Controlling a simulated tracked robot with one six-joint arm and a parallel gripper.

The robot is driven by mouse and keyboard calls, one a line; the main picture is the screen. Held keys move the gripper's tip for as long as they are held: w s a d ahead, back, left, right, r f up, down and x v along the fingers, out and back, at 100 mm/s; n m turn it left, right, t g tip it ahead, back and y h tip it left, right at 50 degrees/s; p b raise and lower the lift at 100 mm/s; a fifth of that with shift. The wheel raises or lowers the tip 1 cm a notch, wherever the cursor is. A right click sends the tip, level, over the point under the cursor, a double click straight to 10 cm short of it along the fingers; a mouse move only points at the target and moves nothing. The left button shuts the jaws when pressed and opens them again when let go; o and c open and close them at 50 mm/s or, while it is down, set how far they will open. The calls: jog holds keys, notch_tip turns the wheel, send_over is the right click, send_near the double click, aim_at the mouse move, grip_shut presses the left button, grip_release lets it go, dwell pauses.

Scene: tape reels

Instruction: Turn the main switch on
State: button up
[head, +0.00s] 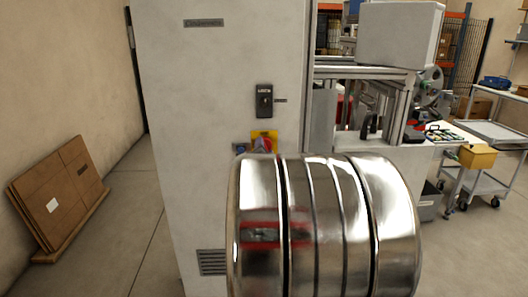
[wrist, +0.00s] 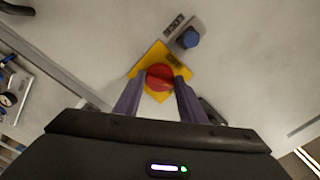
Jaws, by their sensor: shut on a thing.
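The main switch is a red rotary knob (wrist: 159,77) on a yellow square plate (wrist: 150,62), mounted on a light grey cabinet (head: 215,80). In the wrist view, the two purple fingers of my gripper (wrist: 161,80) are on either side of the knob, shut on it. The knob's grip bar lies roughly across the picture, and its exact angle is hard to tell. In the head view the red knob (head: 263,145) and yellow plate (head: 265,135) show only in part, above my shiny arm link, which hides my gripper.
A blue button (wrist: 190,39) with a small label plate (wrist: 173,24) sits beside the yellow plate. A black lock handle (head: 264,100) is higher on the cabinet, and a vent (head: 212,262) is low. A machine frame stands right of the cabinet; cardboard (head: 60,193) leans at left.

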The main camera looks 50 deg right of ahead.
jog(key=m, duration=0.4)
jog(key=shift+s+d+f+m, duration=0.1)
jog(key=shift+s+m, duration=0.05)
jog(key=shift+m, duration=0.25)
jog(key=o, duration=1)
jog(key=shift+o, duration=0.2)
jog(key=v, duration=1.3)
jog(key=shift+s+a, duration=0.25)
jog(key=shift+a, duration=0.1)
